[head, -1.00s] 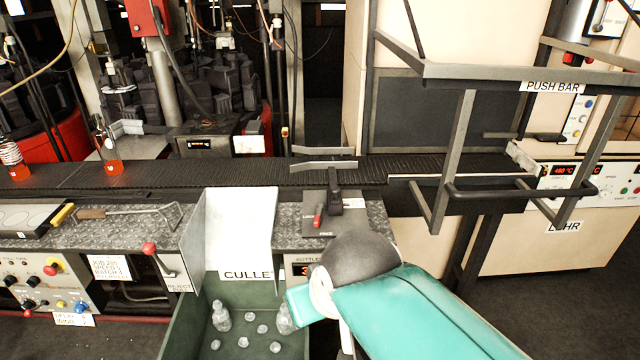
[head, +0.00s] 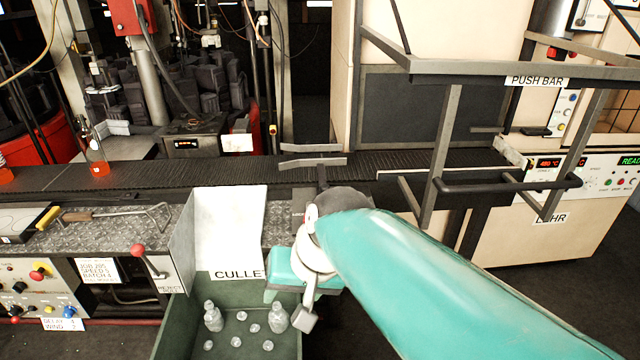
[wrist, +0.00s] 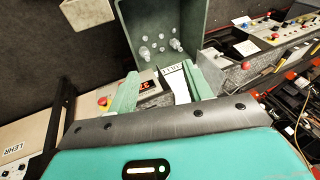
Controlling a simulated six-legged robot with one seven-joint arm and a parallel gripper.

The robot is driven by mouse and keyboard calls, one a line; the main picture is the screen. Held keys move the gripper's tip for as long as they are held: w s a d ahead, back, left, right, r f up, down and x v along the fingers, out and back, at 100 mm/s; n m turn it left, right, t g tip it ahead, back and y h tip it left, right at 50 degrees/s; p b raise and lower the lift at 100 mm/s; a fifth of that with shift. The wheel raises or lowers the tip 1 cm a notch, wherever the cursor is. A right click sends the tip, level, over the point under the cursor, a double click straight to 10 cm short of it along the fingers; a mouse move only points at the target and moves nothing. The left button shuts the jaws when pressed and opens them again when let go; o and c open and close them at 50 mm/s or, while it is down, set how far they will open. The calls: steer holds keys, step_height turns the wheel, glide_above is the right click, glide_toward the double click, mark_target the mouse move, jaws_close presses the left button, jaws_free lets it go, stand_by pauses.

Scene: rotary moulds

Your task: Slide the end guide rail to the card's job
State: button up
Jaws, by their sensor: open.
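The end guide rail shows in the head view as two short grey bars (head: 313,155) over the dark conveyor, on a dark post. Its plate and red handle at the conveyor's near side are mostly hidden behind my arm. The job card (head: 98,270) hangs on the front panel at left and seems to read JOB J05, SPEED 5, BATCH 4. My gripper (wrist: 165,88) is open in the wrist view, its two green fingers apart with nothing held. Beyond and between them are the bottle counter and the CULLET label.
The green cullet bin (head: 168,325) with bottles and glass lumps lies below the white chute (head: 228,225). A push bar frame (head: 535,76) stands at right before the lehr. A hook tool (head: 120,215) lies on the bench. An orange-bottomed bottle (head: 96,155) stands at left.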

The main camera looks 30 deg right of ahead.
steer(key=w+d+f+m+t+y, duration=0.1)
steer(key=w+d+m+y, duration=0.3)
steer(key=w+m, duration=0.4)
steer(key=w+d+f+m+t+y, duration=0.2)
steer(key=w+d+m+y, duration=0.15)
steer(key=w+m, duration=0.45)
steer(key=w+d+f+m+t+h, duration=0.1)
steer(key=w+d+f+m+t, duration=0.1)
steer(key=d, duration=0.5)
steer(key=w+d+f+m+t+h, duration=0.1)
steer(key=w+d+f+m+t, duration=0.2)
steer(key=d, duration=0.5)
steer(key=w+d+f+m+t+h, duration=0.1)
steer(key=w+d+f+m+t, duration=0.1)
steer(key=w+d+m+t, duration=0.2)
steer(key=shift+w+d+f+m+t, duration=0.1)
steer(key=shift+w+d+m, duration=0.35)
steer(key=shift+d, duration=0.2)
steer(key=shift+w+d+f+m+t, duration=0.1)
steer(key=shift+w+d+m, duration=0.3)
steer(key=shift+d, duration=0.3)
steer(key=shift+w+d+f+m+t, duration=0.1)
steer(key=shift+w+d+m, duration=0.35)
steer(key=shift+d, duration=0.2)
steer(key=x, duration=1.3)
steer(key=shift+w+a, duration=0.1)
steer(key=shift+w, duration=0.15)
jaws_close()
